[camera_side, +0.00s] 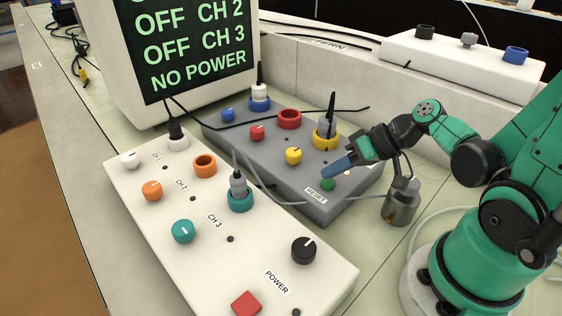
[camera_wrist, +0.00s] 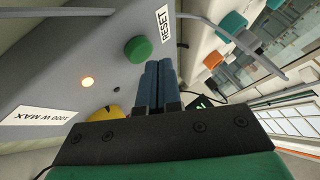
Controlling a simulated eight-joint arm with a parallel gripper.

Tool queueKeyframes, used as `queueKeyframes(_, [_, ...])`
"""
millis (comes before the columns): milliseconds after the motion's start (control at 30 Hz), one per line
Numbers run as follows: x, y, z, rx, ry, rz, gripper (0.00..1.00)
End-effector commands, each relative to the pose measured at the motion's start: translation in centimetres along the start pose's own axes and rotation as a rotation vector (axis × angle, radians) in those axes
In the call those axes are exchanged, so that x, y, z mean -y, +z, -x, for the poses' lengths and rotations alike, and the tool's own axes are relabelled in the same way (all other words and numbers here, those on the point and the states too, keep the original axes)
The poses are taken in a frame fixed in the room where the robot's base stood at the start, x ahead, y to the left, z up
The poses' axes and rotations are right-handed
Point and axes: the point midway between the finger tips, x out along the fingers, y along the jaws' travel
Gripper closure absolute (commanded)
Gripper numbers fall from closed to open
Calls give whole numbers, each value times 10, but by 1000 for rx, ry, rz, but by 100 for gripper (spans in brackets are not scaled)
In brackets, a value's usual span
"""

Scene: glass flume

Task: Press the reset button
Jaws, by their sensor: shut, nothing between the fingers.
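The reset button is a small green round button (camera_side: 328,184) on the near right end of the grey box, beside the RESET label (camera_side: 317,197). The green button also shows in the wrist view (camera_wrist: 138,50), just left of and beyond my fingertips. My gripper (camera_side: 328,173) is shut with nothing between its blue fingers. In the side view its tips are just above the green button, at its upper edge. I cannot tell whether they touch it; in the wrist view they appear beside it. The grey box (camera_side: 306,210) lies under the gripper.
A yellow knob (camera_side: 293,156) and a plugged yellow socket (camera_side: 326,140) are close by. A white box (camera_side: 290,285) with knobs stands in front. Cables cross between the boxes. The monitor (camera_side: 190,50) reads NO POWER.

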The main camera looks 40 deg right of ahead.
Motion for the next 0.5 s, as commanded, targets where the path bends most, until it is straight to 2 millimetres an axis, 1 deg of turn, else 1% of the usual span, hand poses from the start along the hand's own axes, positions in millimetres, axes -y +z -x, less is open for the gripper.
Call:
queueKeyframes(300, [5,-4,6,0,0,0,100])
queueKeyframes(500, [5,-5,6,0,0,0,100])
